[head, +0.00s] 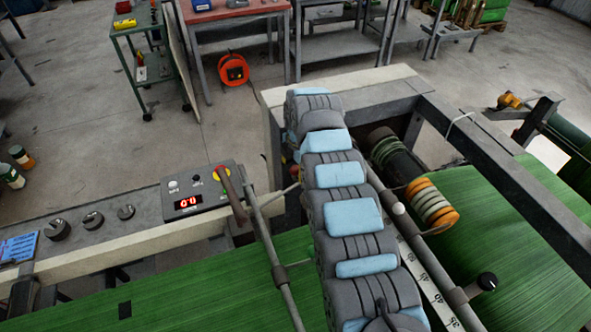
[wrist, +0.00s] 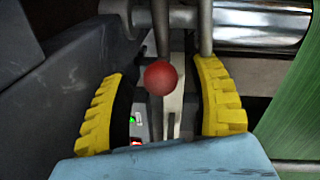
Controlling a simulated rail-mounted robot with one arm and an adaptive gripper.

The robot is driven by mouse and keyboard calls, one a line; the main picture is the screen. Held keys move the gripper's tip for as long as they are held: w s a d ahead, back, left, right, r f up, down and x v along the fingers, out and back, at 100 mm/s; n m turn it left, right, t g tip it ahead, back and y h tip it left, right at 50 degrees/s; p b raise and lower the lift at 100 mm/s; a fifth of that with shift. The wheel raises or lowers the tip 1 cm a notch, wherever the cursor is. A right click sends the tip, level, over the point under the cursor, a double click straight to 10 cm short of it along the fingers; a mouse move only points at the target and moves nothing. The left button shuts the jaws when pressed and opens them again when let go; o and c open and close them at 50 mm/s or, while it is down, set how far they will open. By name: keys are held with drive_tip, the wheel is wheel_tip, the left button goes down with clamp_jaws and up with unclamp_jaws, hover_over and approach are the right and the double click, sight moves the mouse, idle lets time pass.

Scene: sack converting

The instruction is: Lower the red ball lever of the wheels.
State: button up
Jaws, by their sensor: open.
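The red ball (wrist: 165,77) of the lever shows in the wrist view, near the middle of the picture. Its dark rod (wrist: 160,30) runs up from it. My gripper (wrist: 160,71) is open, with one ridged yellow finger on each side of the ball. Clear gaps show between the ball and both fingers, and the right finger looks closer to it. I cannot tell the exact depth of the ball between the fingertips. In the head view my arm hides the gripper, and I cannot make out the ball there.
A metal roller (wrist: 260,30) and green sheet (wrist: 300,110) lie at the right in the wrist view. A grey frame beam (head: 500,165) crosses the right.

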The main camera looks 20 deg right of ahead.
drive_tip(key=shift+f, duration=0.35)
